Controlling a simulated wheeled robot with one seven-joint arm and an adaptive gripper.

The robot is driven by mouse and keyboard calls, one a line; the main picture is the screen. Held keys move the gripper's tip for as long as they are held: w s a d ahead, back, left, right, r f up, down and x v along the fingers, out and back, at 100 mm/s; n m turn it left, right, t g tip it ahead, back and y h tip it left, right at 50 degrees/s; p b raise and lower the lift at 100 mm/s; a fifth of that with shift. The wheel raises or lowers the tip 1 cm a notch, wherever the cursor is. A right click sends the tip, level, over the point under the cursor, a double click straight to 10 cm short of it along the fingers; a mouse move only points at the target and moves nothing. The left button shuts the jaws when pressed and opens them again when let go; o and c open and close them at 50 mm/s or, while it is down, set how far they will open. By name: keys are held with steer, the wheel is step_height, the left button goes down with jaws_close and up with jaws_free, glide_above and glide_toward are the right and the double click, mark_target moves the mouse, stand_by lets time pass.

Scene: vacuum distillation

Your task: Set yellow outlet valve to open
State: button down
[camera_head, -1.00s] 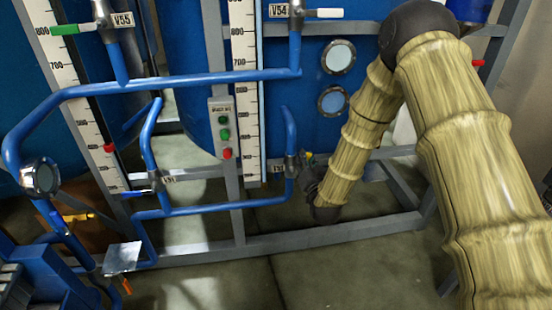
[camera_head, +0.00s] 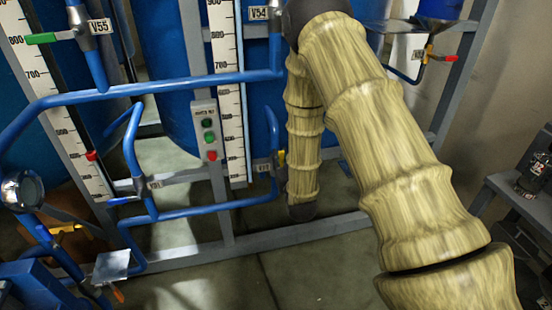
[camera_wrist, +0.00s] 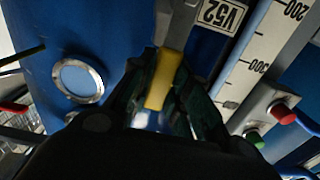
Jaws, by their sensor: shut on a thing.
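The yellow valve handle (camera_wrist: 164,80) shows in the wrist view between the two dark fingers of my gripper (camera_wrist: 160,105). The fingers are shut on it, one on each side. A tag reading V52 (camera_wrist: 225,14) sits just above and to the right of the handle. In the head view, a small yellow bit of the handle (camera_head: 281,159) shows beside the blue pipe at the lower tank. My arm hides most of the gripper there. The valve's body is only partly visible.
A button box (camera_head: 208,130) stands left of the valve on the grey frame, beside a white level scale (camera_head: 228,90). Blue pipes (camera_head: 215,203) run in front of the tanks. A red-handled valve (camera_head: 445,58) is at the right. The floor (camera_head: 230,275) in front is clear.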

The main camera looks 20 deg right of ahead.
steer(key=shift+d, duration=0.1)
steer(key=c, duration=1.3)
jaws_free()
steer(key=s, duration=0.4)
steer(key=s+a, duration=0.1)
steer(key=s, duration=0.3)
steer(key=s+a, duration=0.1)
steer(key=s, duration=0.3)
